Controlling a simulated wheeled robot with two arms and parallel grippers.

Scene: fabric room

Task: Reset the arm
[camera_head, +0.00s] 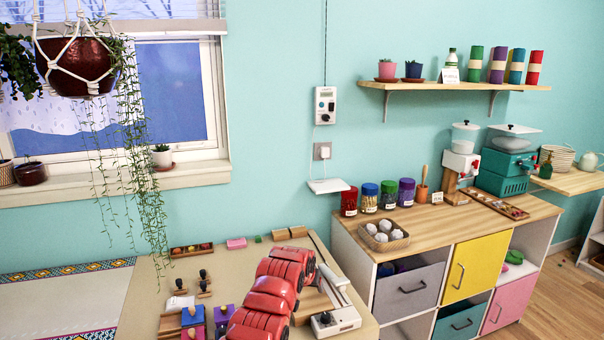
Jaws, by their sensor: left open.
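My red left arm (268,302) reaches up from the bottom edge over the work table (145,300). My left gripper (304,272) is at its far end, beside a white bench device (337,318). The gripper shows small and is partly hidden by its own red housing. It is open, and I see nothing held in it. Whether it touches the table or the device, I cannot tell. My right gripper is not in view.
A cabinet (470,215) with jars, a basket (384,236) and dispensers stands right. A hanging plant (80,62) trails down at left.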

